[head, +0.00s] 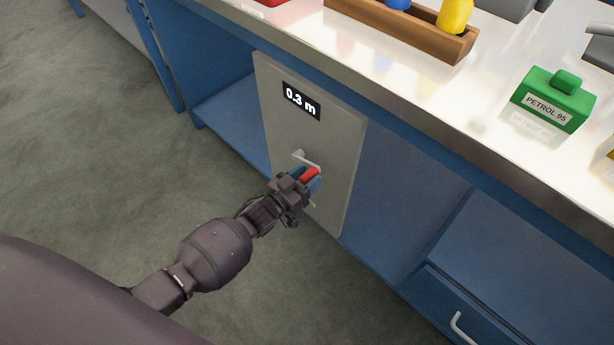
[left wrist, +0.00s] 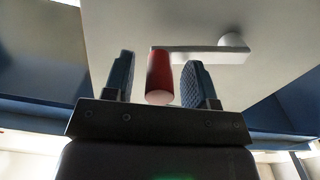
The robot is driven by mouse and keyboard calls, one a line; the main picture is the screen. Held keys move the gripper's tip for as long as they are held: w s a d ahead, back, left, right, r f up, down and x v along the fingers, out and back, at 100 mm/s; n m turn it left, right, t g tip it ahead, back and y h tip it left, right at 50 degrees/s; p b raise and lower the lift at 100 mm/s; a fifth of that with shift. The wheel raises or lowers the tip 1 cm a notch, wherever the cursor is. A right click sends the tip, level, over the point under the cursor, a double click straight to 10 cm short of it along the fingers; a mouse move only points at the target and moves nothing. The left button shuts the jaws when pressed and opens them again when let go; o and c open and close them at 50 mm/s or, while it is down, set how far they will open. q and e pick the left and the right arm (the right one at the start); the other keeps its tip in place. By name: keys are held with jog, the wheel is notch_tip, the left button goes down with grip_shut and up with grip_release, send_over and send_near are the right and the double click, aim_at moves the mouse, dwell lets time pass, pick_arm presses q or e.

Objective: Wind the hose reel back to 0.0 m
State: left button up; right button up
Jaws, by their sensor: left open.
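The hose reel shows as a grey upright panel (head: 335,150) on the front of the blue bench. Its display (head: 301,100) reads 0.3 m. A light crank arm (head: 304,159) with a red handle (head: 309,174) sticks out from the panel. In the left wrist view the red handle (left wrist: 160,78) stands between my two blue fingers, with a gap on each side. The crank arm (left wrist: 190,53) runs from it to a round hub (left wrist: 233,41) at the right. My left gripper (head: 306,183) is open around the handle. My right gripper is not in view.
A bright worktop (head: 420,90) overhangs the panel. On it stand a green PETROL 95 can (head: 554,99) and a wooden tray (head: 408,30) with blue and yellow items. A drawer handle (head: 463,328) juts out at lower right. Open floor (head: 90,160) lies at left.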

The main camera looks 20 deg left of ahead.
pick_arm(q)
jog(key=shift+c, duration=0.3)
grip_shut()
jog(key=shift+r, duration=0.15)
